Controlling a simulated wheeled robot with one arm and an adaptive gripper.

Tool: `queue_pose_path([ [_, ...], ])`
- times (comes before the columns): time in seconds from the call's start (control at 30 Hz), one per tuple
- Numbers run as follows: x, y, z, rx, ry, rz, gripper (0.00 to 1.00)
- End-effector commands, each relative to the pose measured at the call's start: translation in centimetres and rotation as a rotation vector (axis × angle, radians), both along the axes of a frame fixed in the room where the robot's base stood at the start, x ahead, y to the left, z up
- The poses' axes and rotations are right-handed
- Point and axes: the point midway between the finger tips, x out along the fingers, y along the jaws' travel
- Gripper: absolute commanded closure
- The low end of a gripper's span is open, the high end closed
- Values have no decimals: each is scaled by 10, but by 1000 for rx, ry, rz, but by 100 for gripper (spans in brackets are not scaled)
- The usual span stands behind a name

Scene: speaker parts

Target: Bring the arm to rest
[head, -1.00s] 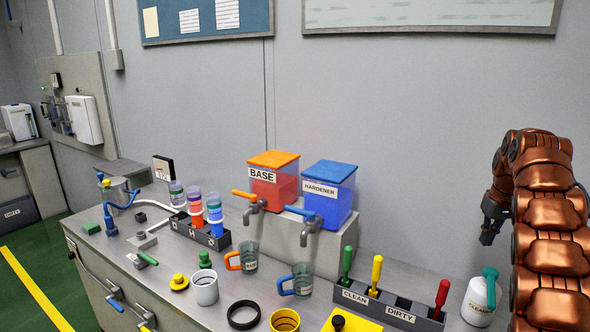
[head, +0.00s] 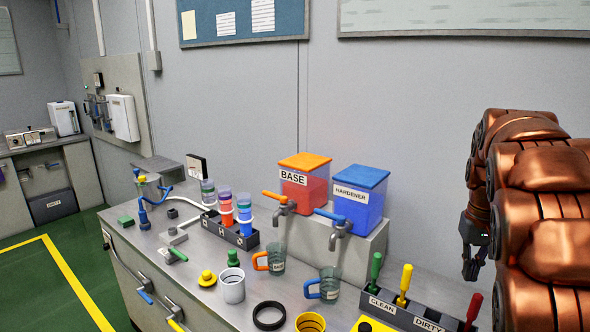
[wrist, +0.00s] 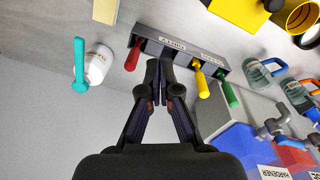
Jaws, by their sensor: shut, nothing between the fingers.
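My copper-coloured arm (head: 545,180) fills the right side of the head view. My gripper (head: 471,262) hangs from it, pointing down, in front of the wall and to the right of the hardener container. In the wrist view my gripper (wrist: 158,88) has its fingertips together with nothing between them. In that view the fingers overlap the front of the clean/dirty tool holder (wrist: 180,50), between the red-handled and yellow-handled tools; I cannot tell the gap.
The tool holder (head: 400,308) holds green, yellow and red handles. The blue-lidded hardener container (head: 362,198) and orange-lidded base container (head: 303,184) stand behind two mugs. Green floor (head: 40,290) is open at left.

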Motion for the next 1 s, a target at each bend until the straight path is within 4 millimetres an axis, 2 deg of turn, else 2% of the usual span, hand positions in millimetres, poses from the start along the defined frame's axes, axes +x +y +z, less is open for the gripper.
queue_pose_path([
  [0.03, -10, 13, -1, 5, 8, 5, 100],
  [0.4, -82, 91, -17, 31, 47, 43, 100],
  [0.7, -151, 144, -41, 51, 84, 106, 100],
  [1.0, -229, 186, -76, 65, 131, 199, 100],
])
